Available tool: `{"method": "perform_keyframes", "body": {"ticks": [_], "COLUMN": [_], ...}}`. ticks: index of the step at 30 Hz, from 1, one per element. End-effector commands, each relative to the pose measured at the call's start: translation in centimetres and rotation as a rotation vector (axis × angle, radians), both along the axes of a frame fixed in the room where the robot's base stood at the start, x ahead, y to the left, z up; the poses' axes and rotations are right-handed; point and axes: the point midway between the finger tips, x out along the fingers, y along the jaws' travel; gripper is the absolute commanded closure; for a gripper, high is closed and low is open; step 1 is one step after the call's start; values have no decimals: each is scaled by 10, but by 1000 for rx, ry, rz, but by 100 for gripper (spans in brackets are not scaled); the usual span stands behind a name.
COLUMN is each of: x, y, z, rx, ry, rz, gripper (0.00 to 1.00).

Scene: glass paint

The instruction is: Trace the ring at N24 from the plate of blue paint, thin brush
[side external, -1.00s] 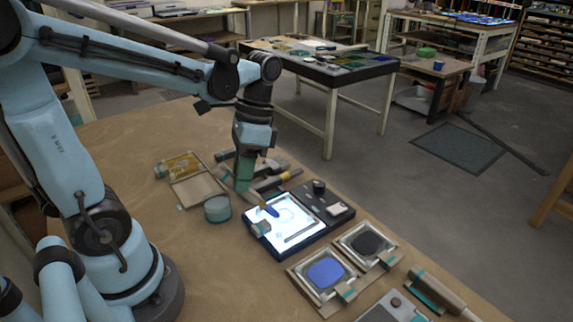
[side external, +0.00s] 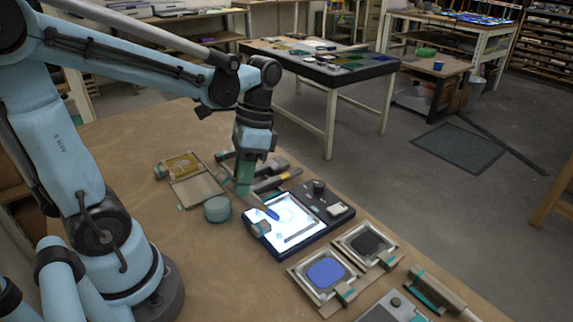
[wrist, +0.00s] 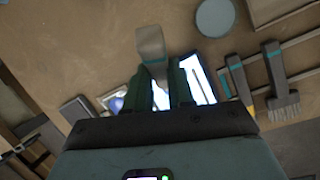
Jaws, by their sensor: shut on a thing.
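My gripper (side external: 245,188) is shut on the thin brush, which slants down to the right over the left part of the lit glass panel (side external: 304,229). The brush's blue end (side external: 271,213) is at or just above the glass; I cannot tell whether it touches. Faint ring-like lines show on the bright panel, but no N24 label is readable. The plate of blue paint (side external: 326,273) lies in front of the panel to the right. In the wrist view my gripper's fingers (wrist: 174,88) hold the brush's pale, wide body (wrist: 150,47), with the lit panel (wrist: 205,82) partly hidden behind them.
A plate of black paint (side external: 367,242) sits beside the blue one. A round grey-green pot (side external: 217,208) stands left of the panel. Other brushes (side external: 276,181) lie behind it, and an open yellow-and-tan case (side external: 181,166) is at the left.

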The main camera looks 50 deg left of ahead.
Motion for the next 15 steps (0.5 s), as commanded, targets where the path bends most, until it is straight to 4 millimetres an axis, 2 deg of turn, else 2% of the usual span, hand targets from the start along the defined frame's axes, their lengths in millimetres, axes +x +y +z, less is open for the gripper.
{"method": "perform_keyframes", "body": {"ticks": [15], "x": [0], "y": [-4], "z": [-1], "rx": [0], "ry": [0], "rz": [-2], "gripper": [100]}}
